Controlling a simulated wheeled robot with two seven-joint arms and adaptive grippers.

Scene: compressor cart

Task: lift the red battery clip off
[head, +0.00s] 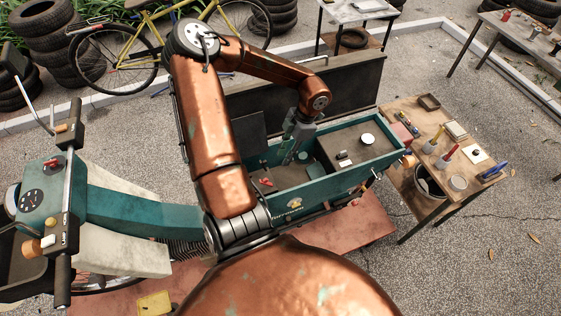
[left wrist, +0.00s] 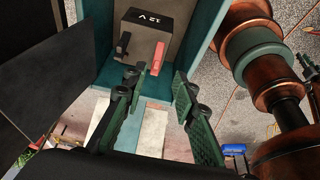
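The red battery clip (left wrist: 158,58) sits on the grey-brown battery (left wrist: 145,30), which has an upside-down "12 V" marking, in the left wrist view. A black clip (left wrist: 125,43) stands beside it on the left. My left gripper (left wrist: 156,88) is open and empty. Its green-padded fingers are spread either side of the space in front of the red clip, apart from it. In the head view my left gripper (head: 291,155) points down into the teal cart box (head: 330,187). A small red item (head: 266,182) shows inside that box; I cannot tell whether it is the clip.
A dark upright panel (head: 250,140) and a long raised lid (head: 340,90) stand behind the gripper. A wooden table (head: 415,180) with tools is on the right. The cart's handlebars (head: 68,210) are on the left.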

